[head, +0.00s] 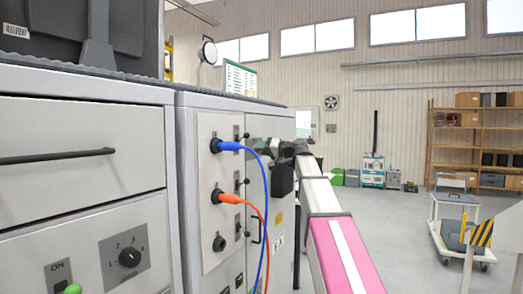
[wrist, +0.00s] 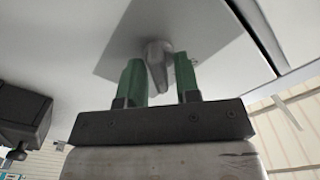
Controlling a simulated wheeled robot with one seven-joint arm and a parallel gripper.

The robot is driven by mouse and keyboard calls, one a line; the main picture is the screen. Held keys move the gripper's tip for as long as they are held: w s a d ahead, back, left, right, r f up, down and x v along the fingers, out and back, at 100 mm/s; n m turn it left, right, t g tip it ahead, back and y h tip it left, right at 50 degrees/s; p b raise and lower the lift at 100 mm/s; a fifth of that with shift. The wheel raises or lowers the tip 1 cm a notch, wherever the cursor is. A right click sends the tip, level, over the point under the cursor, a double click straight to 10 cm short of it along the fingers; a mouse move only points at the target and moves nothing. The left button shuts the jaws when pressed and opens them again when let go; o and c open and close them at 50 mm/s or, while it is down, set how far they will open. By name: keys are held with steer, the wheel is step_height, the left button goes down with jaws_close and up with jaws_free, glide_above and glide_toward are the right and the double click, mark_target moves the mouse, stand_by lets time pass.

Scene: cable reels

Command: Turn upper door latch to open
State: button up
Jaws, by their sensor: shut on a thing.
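The upper door latch (wrist: 158,52) is a grey knob on a square plate, seen in the wrist view. My gripper (wrist: 159,75) has its green fingers on either side of the latch and is shut on it. In the head view my gripper (head: 268,149) is at the upper part of the grey cabinet door (head: 257,127), at the end of my arm. There the gripper hides much of the door's upper part, and the latch cannot be made out. The door looks closed.
A blue plug (head: 229,146) and an orange plug (head: 228,198) sit in the panel left of the door, their cables hanging in front of it. A drawer cabinet (head: 80,140) stands at left. A trolley (head: 462,225) and shelving (head: 470,140) are at right; open floor lies between.

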steer(key=m, duration=0.4)
steer(key=shift+f+m, duration=0.1)
steer(key=shift+m, duration=0.3)
steer(key=shift+f+m, duration=0.1)
steer(key=shift+m, duration=2.4)
steer(key=o, duration=0.6)
steer(key=v, duration=1.1)
steer(key=shift+w, duration=0.1)
